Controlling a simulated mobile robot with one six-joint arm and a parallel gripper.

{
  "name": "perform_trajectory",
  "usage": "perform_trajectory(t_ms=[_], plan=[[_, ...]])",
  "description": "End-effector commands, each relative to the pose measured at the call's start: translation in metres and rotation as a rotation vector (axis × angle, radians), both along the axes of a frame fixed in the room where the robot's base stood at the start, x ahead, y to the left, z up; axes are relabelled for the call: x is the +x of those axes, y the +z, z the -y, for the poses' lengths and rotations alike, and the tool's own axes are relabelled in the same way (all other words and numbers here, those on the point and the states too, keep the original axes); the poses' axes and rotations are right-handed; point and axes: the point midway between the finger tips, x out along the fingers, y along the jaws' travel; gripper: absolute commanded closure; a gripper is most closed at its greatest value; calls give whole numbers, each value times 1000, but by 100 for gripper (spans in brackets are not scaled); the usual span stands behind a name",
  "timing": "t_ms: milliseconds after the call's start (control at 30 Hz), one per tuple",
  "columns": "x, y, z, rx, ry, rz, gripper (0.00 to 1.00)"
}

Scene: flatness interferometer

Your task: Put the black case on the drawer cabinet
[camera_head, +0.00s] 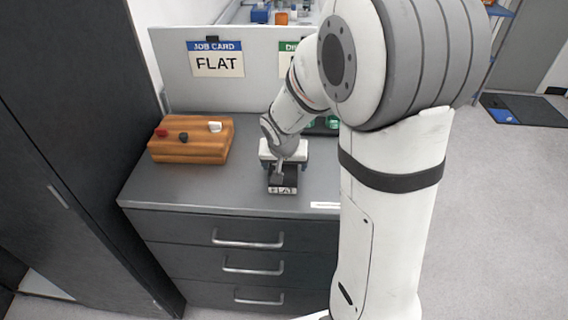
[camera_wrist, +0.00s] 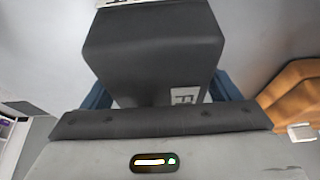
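The black case (camera_head: 283,184) has a white label reading FLAT on its front. It is at the drawer cabinet's (camera_head: 190,190) dark top, near the middle; I cannot tell whether it rests on the surface or is just above it. My gripper (camera_head: 284,168) is over the case, pointing down. In the wrist view the case (camera_wrist: 155,55) fills the space between my two blue fingers (camera_wrist: 165,92), which sit close against its sides. Part of the fingers is hidden by the case.
A wooden block (camera_head: 190,146) with red, black and white pieces is left on the cabinet top. A dark tray with green items (camera_head: 332,123) is partly hidden behind my arm. A panel with a FLAT job card (camera_head: 216,60) stands behind. A tall dark cabinet (camera_head: 75,120) is at left.

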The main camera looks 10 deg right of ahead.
Motion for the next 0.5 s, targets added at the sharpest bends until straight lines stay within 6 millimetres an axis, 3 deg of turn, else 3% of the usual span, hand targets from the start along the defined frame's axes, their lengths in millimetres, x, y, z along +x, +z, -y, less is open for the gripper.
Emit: perform_trajectory(t_ms=[333,500], plan=[[0,2,0,-1,-1,0,11],[-4,17,-1,-1,-1,4,11]])
